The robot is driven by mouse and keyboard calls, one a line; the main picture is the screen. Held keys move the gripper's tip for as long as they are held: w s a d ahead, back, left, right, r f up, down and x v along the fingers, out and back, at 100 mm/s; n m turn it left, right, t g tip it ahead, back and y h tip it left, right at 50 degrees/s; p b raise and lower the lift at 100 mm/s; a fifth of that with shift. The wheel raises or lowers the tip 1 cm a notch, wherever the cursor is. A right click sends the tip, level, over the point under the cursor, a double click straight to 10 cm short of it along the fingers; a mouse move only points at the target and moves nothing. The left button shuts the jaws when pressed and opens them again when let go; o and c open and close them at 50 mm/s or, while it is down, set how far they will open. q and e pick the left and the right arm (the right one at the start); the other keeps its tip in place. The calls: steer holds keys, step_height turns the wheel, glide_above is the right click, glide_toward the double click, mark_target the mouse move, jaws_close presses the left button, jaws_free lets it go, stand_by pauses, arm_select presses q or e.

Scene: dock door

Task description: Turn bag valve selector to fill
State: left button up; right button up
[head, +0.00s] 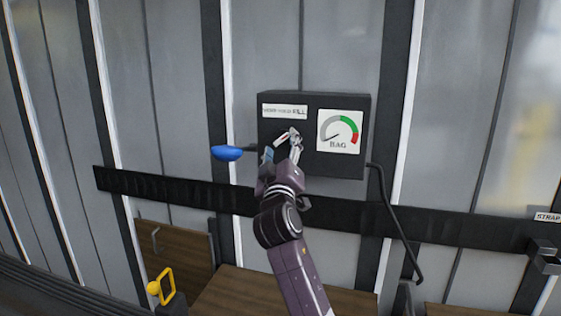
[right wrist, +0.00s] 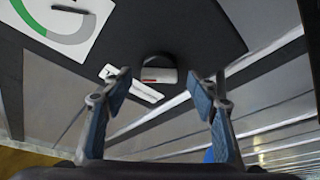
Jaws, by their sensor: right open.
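A black control box (head: 309,168) is mounted on the ribbed wall. Its label (head: 285,111) ends in FILL; the other words are hard to read. The selector knob (head: 283,139) is pale with a red mark and sits below the label. The knob also shows in the right wrist view (right wrist: 160,75), beyond and between the fingertips. My right gripper (head: 281,151) is open in front of the knob, apparently not gripping it; it also shows in the right wrist view (right wrist: 160,90). The BAG gauge (head: 340,131) has its needle at lower left, on grey. My left gripper is out of view.
A blue bulb-shaped part (head: 227,153) sticks out left of the box. A black hose (head: 387,207) drops from its right side. A dark rail (head: 150,192) crosses the wall below. A yellow handle (head: 166,287) stands at lower left, and a STRAP label (head: 547,217) is far right.

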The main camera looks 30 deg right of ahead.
steer(key=v, duration=1)
steer(key=shift+s+a, duration=0.2)
steer(key=shift+a, duration=0.05)
steer(key=shift+f, duration=0.15)
